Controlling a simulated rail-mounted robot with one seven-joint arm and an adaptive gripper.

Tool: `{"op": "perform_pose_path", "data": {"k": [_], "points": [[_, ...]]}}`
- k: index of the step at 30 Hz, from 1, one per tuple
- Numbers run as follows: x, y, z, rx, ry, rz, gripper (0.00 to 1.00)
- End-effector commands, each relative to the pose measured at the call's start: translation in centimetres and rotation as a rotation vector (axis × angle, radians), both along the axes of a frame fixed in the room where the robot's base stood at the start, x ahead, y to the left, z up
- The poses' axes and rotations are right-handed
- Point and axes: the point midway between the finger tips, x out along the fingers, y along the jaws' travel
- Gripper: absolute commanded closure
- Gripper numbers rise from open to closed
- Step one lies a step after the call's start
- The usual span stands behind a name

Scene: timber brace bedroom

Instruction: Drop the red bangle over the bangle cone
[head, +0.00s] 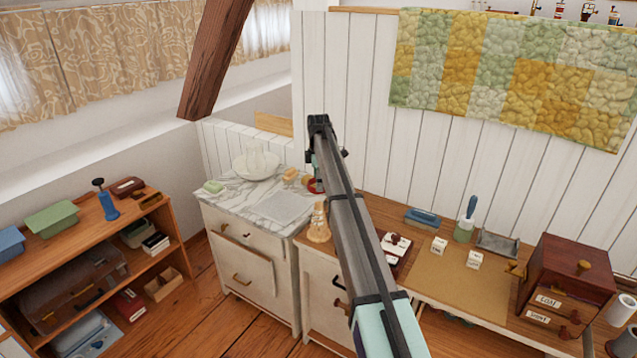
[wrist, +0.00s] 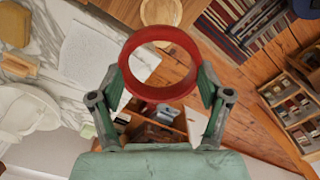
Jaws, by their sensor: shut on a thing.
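The red bangle (wrist: 160,62) is a smooth ring held between the fingertips of my gripper (wrist: 160,93) in the wrist view. Its opening faces the camera, and its sides touch both fingers. In the head view, a red curve of it (head: 313,186) shows below my gripper, partly hidden by my arm. The bangle cone (head: 318,225) is pale wood and stands upright on the wooden top beside the marble. It shows as a round pale wooden shape (wrist: 160,13) at the wrist view's top edge, beyond the bangle and cut off. The bangle is apart from the cone.
The marble top (head: 235,190) carries white bowls (head: 255,165), a green block (head: 213,187) and a pale slab (head: 271,207). A wooden drawer box (head: 565,285) stands at the right.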

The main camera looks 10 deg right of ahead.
Motion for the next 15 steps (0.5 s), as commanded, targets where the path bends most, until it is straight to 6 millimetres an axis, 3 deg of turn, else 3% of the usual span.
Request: {"op": "perform_pose_path", "data": {"k": [15], "points": [[0.0, 0.0, -2.5, 0.000, -0.001, -0.007, 0.58]]}}
